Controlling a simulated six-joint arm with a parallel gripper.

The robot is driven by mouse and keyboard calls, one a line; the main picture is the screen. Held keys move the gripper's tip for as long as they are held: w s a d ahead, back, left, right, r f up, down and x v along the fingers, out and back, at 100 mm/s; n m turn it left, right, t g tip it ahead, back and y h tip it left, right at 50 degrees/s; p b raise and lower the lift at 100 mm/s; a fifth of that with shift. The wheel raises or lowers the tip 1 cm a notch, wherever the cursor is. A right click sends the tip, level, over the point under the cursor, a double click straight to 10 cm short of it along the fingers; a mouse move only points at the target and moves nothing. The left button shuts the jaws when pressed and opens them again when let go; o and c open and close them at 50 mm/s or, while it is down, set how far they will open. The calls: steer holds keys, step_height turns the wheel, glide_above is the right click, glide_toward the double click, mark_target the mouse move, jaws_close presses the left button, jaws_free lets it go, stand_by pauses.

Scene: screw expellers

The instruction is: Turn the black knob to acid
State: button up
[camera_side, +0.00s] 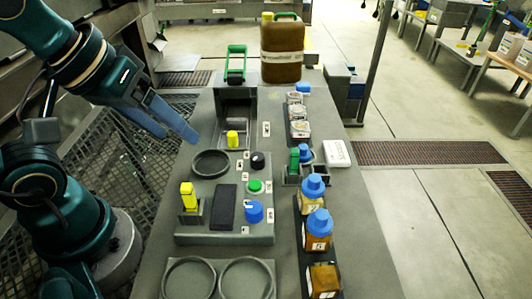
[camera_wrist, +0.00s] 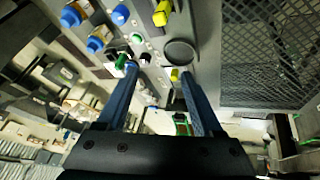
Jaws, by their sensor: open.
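The black knob (camera_side: 257,160) is a small round knob on the grey panel block (camera_side: 215,238), right of a dark round ring. It also shows in the wrist view (camera_wrist: 145,57), close to the left finger's tip. Small white labels stand around it, too small to read, so I cannot tell its setting. My gripper (camera_side: 180,137) is at the upper left, raised and apart from the panel. Its two blue fingers are spread and empty; in the wrist view, my gripper (camera_wrist: 158,69) has a clear gap between the tips.
A green button (camera_side: 254,186) and a blue knob (camera_side: 254,211) sit in front of the black knob. A yellow piece (camera_side: 188,195) stands upright at left. Blue-capped bottles (camera_side: 318,228) line the right; a brown canister (camera_side: 282,52) stands behind.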

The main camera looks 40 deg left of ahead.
steer(key=w+r+n+g, duration=0.1)
steer(key=w+r+n, duration=0.1)
steer(key=w+n, duration=0.4)
steer(key=n+g, duration=0.4)
steer(key=n, duration=0.4)
glide_above(258, 156)
steer(key=f, duration=0.9)
steer(key=shift+s+f, duration=0.2)
steer(key=shift+f, duration=0.2)
steer(key=shift+w+f, duration=0.1)
steer(key=shift+f, duration=2.6)
jaws_close()
